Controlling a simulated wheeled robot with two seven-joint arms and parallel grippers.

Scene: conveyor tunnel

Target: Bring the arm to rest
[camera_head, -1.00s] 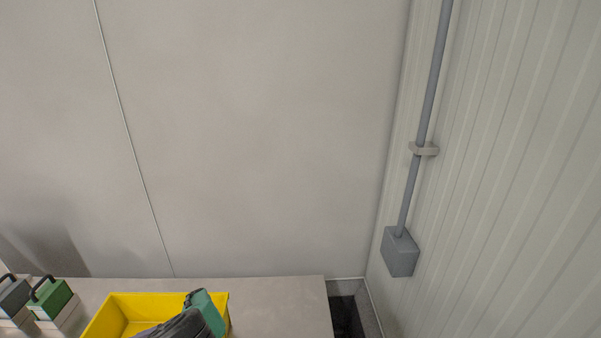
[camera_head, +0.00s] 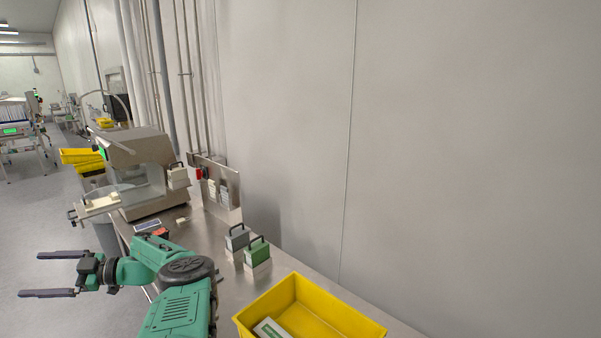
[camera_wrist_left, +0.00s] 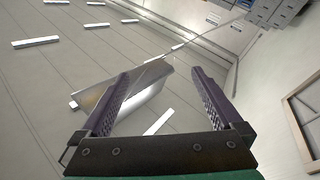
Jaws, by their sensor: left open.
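My left arm (camera_head: 175,285) is green and comes in at the bottom left of the head view. Its gripper (camera_head: 50,274) points left, clear of the bench, over the grey floor. The two dark fingers are spread wide with nothing between them. In the left wrist view the same gripper (camera_wrist_left: 160,88) is open, with a blurry, tilted view of the room beyond the fingers. My right gripper is not in view.
A metal bench (camera_head: 225,285) runs along the wall. Open floor (camera_head: 30,215) lies left.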

